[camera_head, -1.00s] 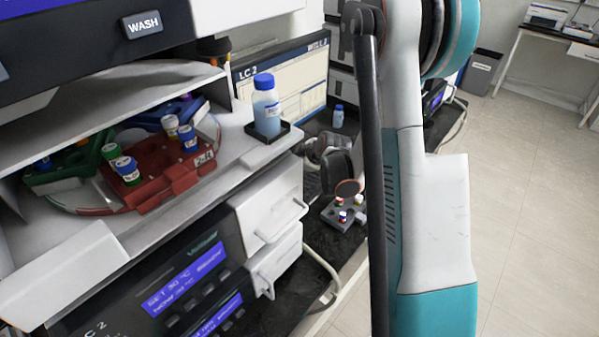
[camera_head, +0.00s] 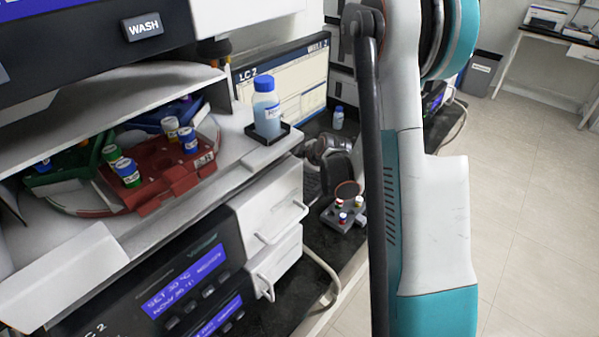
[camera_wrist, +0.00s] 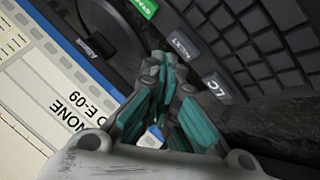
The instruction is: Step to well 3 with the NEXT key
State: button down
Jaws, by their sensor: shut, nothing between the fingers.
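In the wrist view the NEXT key (camera_wrist: 182,46), with white lettering, sits on the dark keyboard (camera_wrist: 245,50) just above and right of my fingertips. My gripper (camera_wrist: 166,62) is shut and empty, its tips close to the NEXT key; I cannot tell whether they touch it. The monitor (camera_head: 285,85) stands behind the bench in the head view, headed LC 2 with a WELL label whose number is too small to read surely.
In the head view, a blue-capped bottle (camera_head: 266,110) stands on the instrument shelf, and a small vial block (camera_head: 343,213) sits on the bench. Open floor lies to the right.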

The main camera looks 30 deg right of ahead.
jog(key=shift+f+b, duration=0.45)
jog(key=shift+b, duration=0.1)
jog(key=shift+f, duration=0.35)
dwell(0.8)
jog(key=shift+r, duration=0.1)
jog(key=shift+r+p, duration=0.35)
jog(key=shift+r, duration=0.4)
jog(key=shift+r+p, duration=1.55)
jog(key=shift+r, duration=1)
jog(key=shift+f, duration=0.15)
